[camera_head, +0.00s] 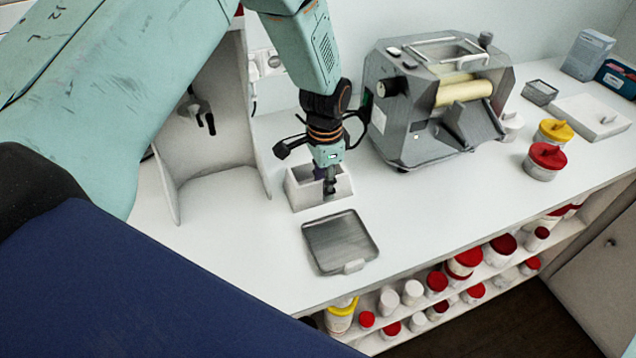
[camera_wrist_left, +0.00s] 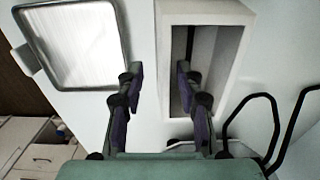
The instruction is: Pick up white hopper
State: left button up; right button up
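The white hopper (camera_head: 300,196) is an open-topped white box on the counter. It stands between the grey tray and the grey machine. In the left wrist view the hopper (camera_wrist_left: 232,45) shows its rim and a dark slot inside. My left gripper (camera_head: 330,187) points down at it. In the left wrist view the gripper (camera_wrist_left: 160,82) has its fingers apart, one over the hopper's opening and one outside, with the near wall between them. I cannot tell whether either finger touches the wall. My right gripper is out of view.
A grey square tray (camera_head: 340,240) lies just in front of the hopper. A grey roller machine (camera_head: 430,110) stands to the right. A white upright stand (camera_head: 205,150) is on the left. Red-lidded (camera_head: 546,160) and yellow-lidded (camera_head: 554,132) jars stand farther right. Shelves below hold several jars.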

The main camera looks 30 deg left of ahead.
pick_arm(q)
jog(key=shift+w+a+f, duration=0.25)
jog(key=shift+a, duration=0.05)
jog(key=c, duration=0.6)
grip_shut()
jog(key=shift+s+d+r, duration=0.2)
jog(key=shift+w+a+f, duration=0.1)
jog(key=shift+w+a, duration=0.05)
jog(key=shift+w, duration=0.05)
